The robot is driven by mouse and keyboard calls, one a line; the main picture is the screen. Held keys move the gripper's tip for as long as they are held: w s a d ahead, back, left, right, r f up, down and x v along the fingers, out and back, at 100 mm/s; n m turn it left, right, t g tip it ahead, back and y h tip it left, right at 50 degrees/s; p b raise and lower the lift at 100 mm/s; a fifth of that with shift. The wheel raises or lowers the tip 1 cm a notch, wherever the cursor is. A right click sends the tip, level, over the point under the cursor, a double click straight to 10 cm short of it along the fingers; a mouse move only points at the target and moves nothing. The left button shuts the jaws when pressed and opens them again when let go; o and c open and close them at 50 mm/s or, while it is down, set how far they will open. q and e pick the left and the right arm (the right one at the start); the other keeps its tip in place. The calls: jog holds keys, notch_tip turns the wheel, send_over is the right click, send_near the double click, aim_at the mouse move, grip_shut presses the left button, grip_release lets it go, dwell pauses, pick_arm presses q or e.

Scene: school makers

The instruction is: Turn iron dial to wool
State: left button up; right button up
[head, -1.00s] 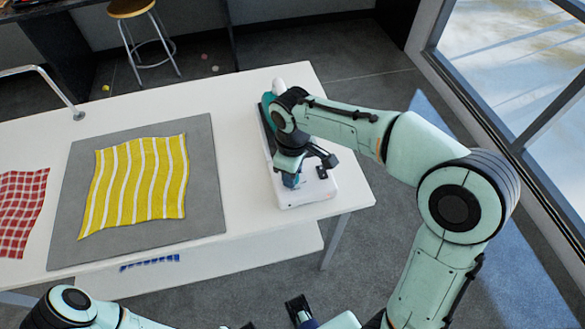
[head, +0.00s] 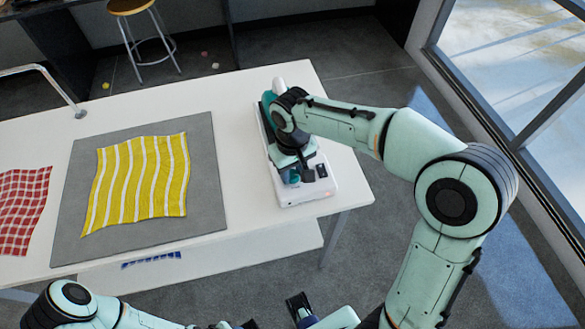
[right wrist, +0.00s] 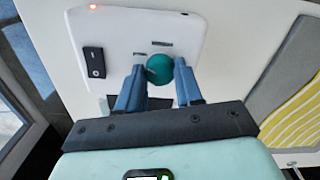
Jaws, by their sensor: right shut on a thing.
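The ironing station has a white base (head: 310,192) at the right end of the white table, with a teal part (head: 267,100) at its back, partly hidden by my arm. The dial (right wrist: 160,69) is a round teal knob on the white base in the right wrist view. My right gripper (right wrist: 160,75) is shut on the dial, with a blue finger on each side of it. In the head view my right gripper (head: 293,178) hides most of the dial. Of my left arm, only parts show at the bottom edge; its jaws cannot be made out.
A black switch block (right wrist: 94,62) sits on the base beside the dial, and a red light (right wrist: 93,6) glows at its edge. A yellow striped cloth (head: 138,182) lies on a grey mat (head: 205,180). A red checked cloth (head: 22,205) lies at the far left.

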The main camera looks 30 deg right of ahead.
aim_at(293, 174)
jog(key=shift+r, duration=0.1)
dwell(0.3)
jog(key=o, duration=1)
jog(key=shift+o, duration=0.2)
notch_tip(293, 174, up, 13)
jog(key=p, duration=0.2)
jog(key=shift+r, duration=0.15)
